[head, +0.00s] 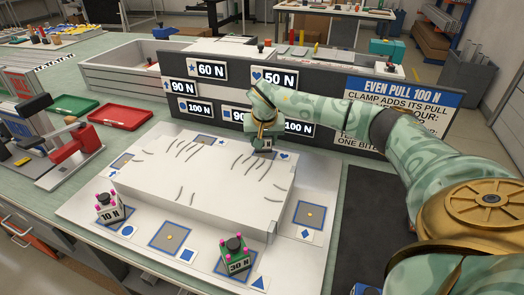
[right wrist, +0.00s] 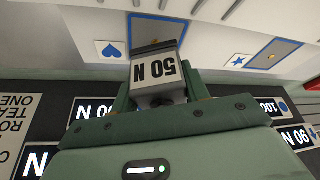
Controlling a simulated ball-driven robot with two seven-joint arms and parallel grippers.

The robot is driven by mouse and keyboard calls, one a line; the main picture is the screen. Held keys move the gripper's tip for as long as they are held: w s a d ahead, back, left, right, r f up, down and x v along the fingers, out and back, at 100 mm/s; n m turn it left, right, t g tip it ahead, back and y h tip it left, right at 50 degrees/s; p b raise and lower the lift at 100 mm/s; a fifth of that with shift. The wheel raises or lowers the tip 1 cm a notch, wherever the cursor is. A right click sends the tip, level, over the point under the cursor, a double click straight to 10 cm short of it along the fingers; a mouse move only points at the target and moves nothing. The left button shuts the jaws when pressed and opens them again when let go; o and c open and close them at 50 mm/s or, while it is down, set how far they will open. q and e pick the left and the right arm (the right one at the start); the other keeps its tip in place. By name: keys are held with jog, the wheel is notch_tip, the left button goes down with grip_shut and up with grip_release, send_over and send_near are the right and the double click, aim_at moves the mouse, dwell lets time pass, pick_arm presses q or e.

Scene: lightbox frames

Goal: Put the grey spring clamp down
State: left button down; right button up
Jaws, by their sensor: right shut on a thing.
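The clamp (right wrist: 157,72) shows in the right wrist view between the green fingers (right wrist: 160,92). Its far end is at a blue-outlined pad (right wrist: 160,28) beside a heart card (right wrist: 111,50). Whether it touches the pad cannot be told. In the head view my gripper mostly hides the clamp. My left gripper is not in view.
The white slab (head: 200,180) lies on a pale board. A 10 N clamp (head: 109,208) and a 30 N clamp (head: 235,254) stand along its near side. A dark label panel (head: 330,95) rises behind. An empty pad (head: 310,214) is at right.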

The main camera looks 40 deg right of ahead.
notch_tip(320, 180, down, 4)
jog(key=shift+w+d+r+b, duration=0.1)
jog(key=shift+b, duration=0.7)
jog(key=shift+r, duration=0.15)
jog(key=o, duration=1.2)
jog(key=shift+c, duration=0.2)
jog(key=p+v, duration=0.5)
jog(key=v, duration=0.7)
